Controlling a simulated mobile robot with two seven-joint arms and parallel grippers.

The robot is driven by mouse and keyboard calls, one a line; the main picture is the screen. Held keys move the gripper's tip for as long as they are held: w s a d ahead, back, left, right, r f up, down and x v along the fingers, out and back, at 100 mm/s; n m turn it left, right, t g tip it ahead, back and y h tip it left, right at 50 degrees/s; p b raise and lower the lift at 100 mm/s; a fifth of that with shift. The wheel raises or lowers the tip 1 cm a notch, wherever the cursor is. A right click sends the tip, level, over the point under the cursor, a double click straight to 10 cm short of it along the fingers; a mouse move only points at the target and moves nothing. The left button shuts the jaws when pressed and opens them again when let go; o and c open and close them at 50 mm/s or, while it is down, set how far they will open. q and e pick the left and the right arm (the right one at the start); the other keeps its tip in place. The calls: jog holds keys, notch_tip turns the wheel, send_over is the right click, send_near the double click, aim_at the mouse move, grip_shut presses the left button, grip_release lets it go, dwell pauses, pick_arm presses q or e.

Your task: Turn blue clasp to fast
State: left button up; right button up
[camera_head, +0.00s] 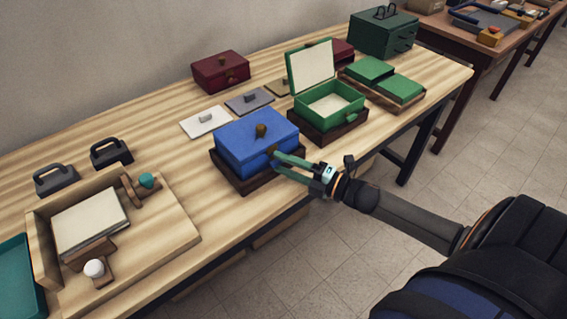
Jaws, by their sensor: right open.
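The blue box (245,141) sits closed on a dark wooden base (236,180) at the front edge of the table. A brass-coloured knob (260,131) stands on its lid. The blue clasp is on the box's front face, largely hidden by my gripper, so I cannot tell its angle. A small brass-coloured piece shows at the fingertips. My right gripper (276,163) comes in from the right, with its green fingers apart at the front face of the box. It is open. My left gripper is not in view.
An open green box (338,107) stands just right of the blue box. White (206,122) and grey (249,101) lids lie behind. A dark red box (220,72) stands farther back. A wooden tray (172,235) fills the left front. Bare table lies between tray and blue box.

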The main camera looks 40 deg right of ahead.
jog(key=shift+w+a, duration=0.15)
grip_shut()
dwell(0.4)
